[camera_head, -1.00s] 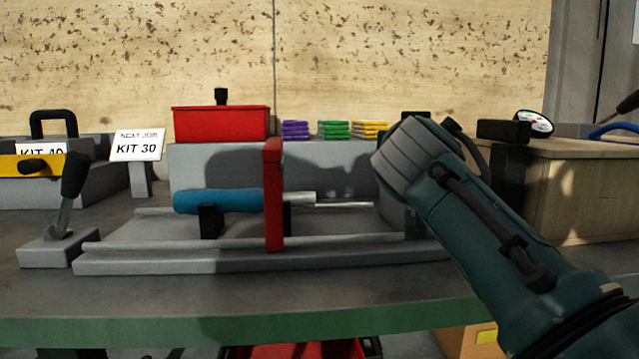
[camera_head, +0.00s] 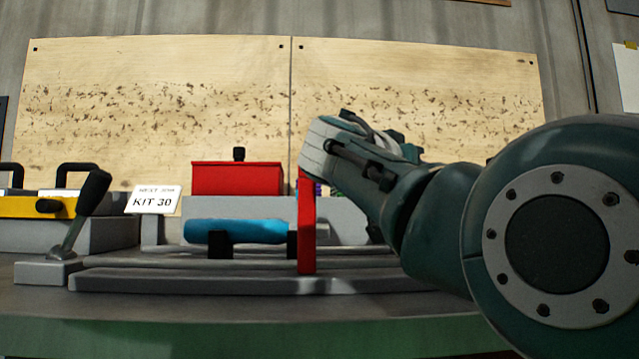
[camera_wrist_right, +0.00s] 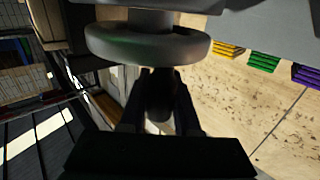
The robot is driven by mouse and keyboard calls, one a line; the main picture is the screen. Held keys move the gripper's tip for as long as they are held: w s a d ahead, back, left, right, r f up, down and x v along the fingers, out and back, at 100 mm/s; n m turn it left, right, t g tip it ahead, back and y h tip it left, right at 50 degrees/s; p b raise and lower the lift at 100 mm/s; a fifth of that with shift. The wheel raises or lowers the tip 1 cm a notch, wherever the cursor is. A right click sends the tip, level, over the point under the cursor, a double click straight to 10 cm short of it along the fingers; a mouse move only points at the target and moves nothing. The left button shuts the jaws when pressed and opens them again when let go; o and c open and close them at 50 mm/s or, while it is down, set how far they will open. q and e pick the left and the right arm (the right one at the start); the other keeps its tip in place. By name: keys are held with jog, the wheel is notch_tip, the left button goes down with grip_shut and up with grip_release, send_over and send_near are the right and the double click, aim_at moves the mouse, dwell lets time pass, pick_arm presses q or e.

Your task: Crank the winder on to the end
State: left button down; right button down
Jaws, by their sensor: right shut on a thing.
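The winder shows in the right wrist view as a grey round wheel (camera_wrist_right: 150,45) with a dark handle (camera_wrist_right: 158,92) sticking out from its rim. My right gripper (camera_wrist_right: 157,108) is shut on this handle, one dark finger on each side. In the head view my right arm reaches up and left over the grinder bed (camera_head: 250,283), and it hides the gripper and winder. A red upright plate (camera_head: 307,225) stands across the bed, just right of the blue cylinder (camera_head: 235,231), which lies on black supports. My left gripper is not in view.
A red box (camera_head: 237,178) sits behind the grinder. A KIT 30 sign (camera_head: 153,201), a black-handled lever (camera_head: 80,215) and a yellow-fronted case (camera_head: 55,207) stand at left. Purple, green (camera_wrist_right: 264,62) and yellow stacks show in the wrist view.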

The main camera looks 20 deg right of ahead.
dwell(0.3)
jog(key=c, duration=0.6)
grip_release()
jog(key=p+v, duration=0.1)
jog(key=v, duration=0.8)
jog(key=shift+s+a, duration=0.25)
jog(key=shift+a, duration=0.1)
jog(key=shift+r+p, duration=0.1)
jog(key=shift+p, duration=0.2)
